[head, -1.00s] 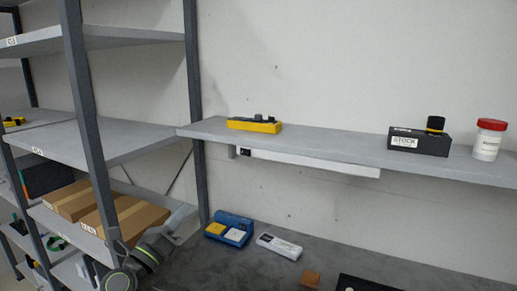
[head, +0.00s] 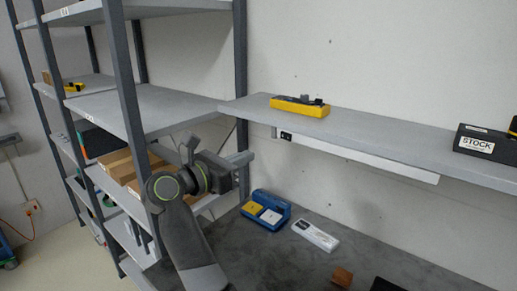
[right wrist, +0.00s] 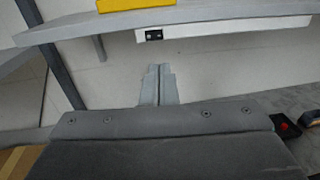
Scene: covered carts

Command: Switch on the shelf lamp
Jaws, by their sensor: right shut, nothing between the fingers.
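The shelf lamp (head: 360,157) is a long white bar under the front of the grey wall shelf. Its small black switch plate (head: 286,136) is at the left end; the bar shows no clear glow. In the right wrist view the lamp (right wrist: 235,30) and the switch plate (right wrist: 153,35) lie ahead, beyond the fingertips. My right gripper (head: 250,157) is shut and empty, left of and a little below the switch, with its fingers pointing right. In the wrist view its closed fingers (right wrist: 159,68) appear below the switch, apart from it. My left gripper is not in view.
The grey wall shelf (head: 375,140) holds a yellow tool (head: 300,107) and a black STOCK box (head: 487,143). A blue case (head: 262,212) and a white device (head: 315,236) lie on the dark worktop (head: 270,262). A rack post (head: 241,75) stands close to my gripper.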

